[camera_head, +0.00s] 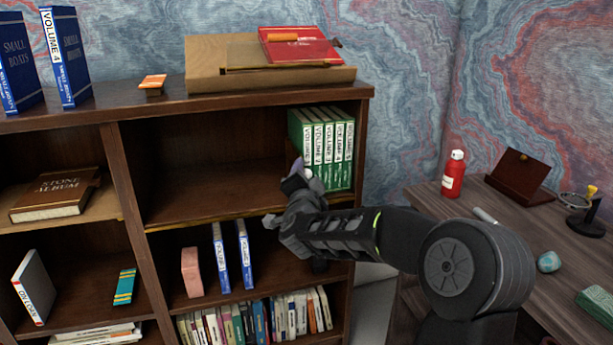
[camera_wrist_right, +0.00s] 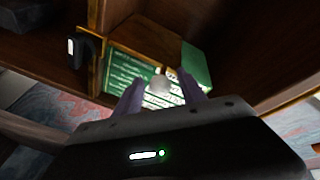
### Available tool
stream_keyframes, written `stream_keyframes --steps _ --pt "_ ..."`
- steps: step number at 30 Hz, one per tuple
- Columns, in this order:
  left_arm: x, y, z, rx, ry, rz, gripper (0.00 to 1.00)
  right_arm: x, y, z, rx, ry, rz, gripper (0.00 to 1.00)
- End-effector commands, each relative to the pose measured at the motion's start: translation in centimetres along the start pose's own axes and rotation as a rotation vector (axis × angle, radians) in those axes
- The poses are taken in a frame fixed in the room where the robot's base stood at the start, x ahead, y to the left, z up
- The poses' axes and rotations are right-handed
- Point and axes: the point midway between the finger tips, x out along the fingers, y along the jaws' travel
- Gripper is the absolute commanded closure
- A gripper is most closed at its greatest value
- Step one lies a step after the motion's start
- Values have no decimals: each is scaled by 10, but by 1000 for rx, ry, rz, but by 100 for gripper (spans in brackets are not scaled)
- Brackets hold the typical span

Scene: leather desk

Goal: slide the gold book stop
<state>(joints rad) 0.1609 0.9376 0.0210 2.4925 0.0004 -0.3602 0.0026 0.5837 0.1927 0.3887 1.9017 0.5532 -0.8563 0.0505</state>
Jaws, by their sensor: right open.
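My right gripper (camera_head: 298,170) reaches into the upper middle shelf, just left of a row of green volumes (camera_head: 325,140). In the right wrist view its two purple fingers (camera_wrist_right: 160,80) are apart, with a pale round knob (camera_wrist_right: 158,85) showing between them. The knob seems to belong to the book stop, but I cannot tell whether the fingers touch it. The green books (camera_wrist_right: 132,68) are close beyond the fingers. The rest of the gold book stop cannot be made out, hidden by the gripper and books. My left gripper is not in view.
The shelf board (camera_head: 215,200) left of my right gripper is clear. The bookcase side wall stands right of the green volumes. Blue books (camera_head: 221,258) and a pink block (camera_head: 192,272) stand on the shelf below. A desk (camera_head: 470,215) with a red bottle (camera_head: 453,174) is at right.

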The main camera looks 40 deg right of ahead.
Motion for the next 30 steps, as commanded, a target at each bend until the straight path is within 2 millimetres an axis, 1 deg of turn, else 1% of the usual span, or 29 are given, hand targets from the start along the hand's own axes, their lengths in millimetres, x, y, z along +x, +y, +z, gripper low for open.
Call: stream_keyframes --steps 6,23,24,30 --pt "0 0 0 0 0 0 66 0 0 0 0 0 -1 52" --pt "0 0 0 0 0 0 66 0 0 0 0 0 0 98" --pt "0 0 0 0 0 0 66 0 0 0 0 0 0 100" --pt "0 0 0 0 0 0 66 0 0 0 0 0 0 100"
